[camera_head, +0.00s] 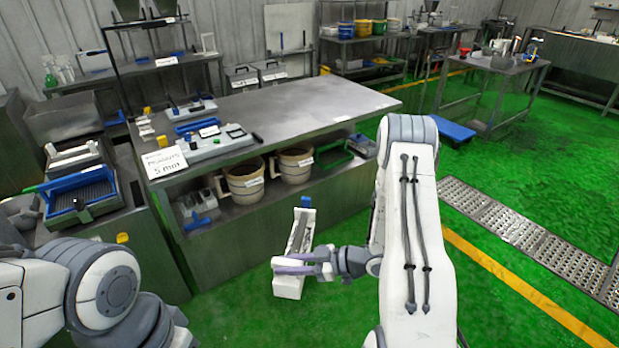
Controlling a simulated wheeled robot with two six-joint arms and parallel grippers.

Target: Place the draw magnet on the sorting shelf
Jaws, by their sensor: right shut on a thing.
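My right gripper (290,263) is shut on a long white and grey bar-like thing with a blue end (300,235), which looks to be the draw magnet. It is held tilted, blue end up, in front of the metal bench, and seems clear of the floor. The fingers hide part of its lower end. The metal bench (330,98) has a lower shelf; I cannot tell which surface is the sorting shelf. My left arm fills the lower left, but its gripper is not in view.
On the bench's left end stand a sign (165,162) and grey-blue devices (208,140). Two beige buckets (245,182) and a small device (197,208) are on the lower shelf. The bench top's right half is clear. A blue step (452,130) stands on the green floor.

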